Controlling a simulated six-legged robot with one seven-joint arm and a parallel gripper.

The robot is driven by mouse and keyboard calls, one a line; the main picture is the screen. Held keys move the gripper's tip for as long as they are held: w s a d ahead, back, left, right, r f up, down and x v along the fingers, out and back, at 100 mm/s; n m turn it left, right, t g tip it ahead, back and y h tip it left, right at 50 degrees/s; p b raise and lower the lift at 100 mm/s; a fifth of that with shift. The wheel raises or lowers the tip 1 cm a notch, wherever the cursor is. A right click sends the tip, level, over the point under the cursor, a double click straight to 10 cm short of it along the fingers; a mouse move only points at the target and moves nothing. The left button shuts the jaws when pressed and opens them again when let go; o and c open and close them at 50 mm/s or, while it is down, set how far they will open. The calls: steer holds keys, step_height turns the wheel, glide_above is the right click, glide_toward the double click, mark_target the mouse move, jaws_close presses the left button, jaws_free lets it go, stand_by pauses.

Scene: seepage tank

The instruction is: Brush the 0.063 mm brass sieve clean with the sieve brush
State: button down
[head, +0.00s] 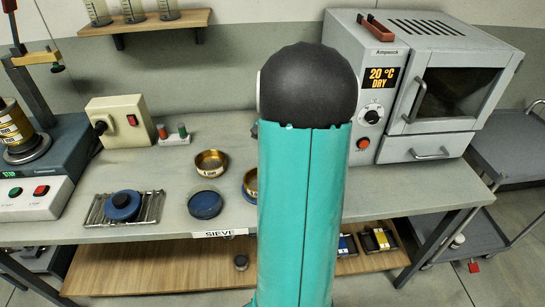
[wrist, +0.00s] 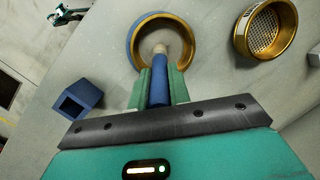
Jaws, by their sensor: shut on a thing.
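My gripper (wrist: 160,82) is shut on the blue handle of the sieve brush (wrist: 158,78) in the wrist view. The brush's pale round tip lies within the outline of a brass ring sieve with a blue outer edge (wrist: 190,37). I cannot tell whether the tip touches the mesh. A second brass sieve (wrist: 240,36) with a coarse visible mesh is at the upper right. In the head view a brass sieve (head: 210,163) stands on the bench, and another (head: 250,184) is partly hidden by my arm. Their sizes are unreadable. My gripper is hidden there.
A blue hollow square block (wrist: 78,98) is left of my gripper.

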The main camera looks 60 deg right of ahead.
steer(key=shift+w+a, duration=0.15)
steer(key=shift+w+a, duration=0.6)
steer(key=shift+w, duration=0.3)
steer(key=shift+s+d, duration=0.1)
steer(key=shift+s, duration=0.05)
steer(key=shift+s+d, duration=0.65)
steer(key=shift+s, duration=0.2)
steer(key=shift+s, duration=0.15)
steer(key=shift+s+d, duration=0.65)
steer(key=shift+s, duration=0.15)
steer(key=shift+w+a, duration=0.1)
steer(key=shift+w, duration=0.05)
steer(key=shift+w+a, duration=0.6)
steer(key=shift+w, duration=0.2)
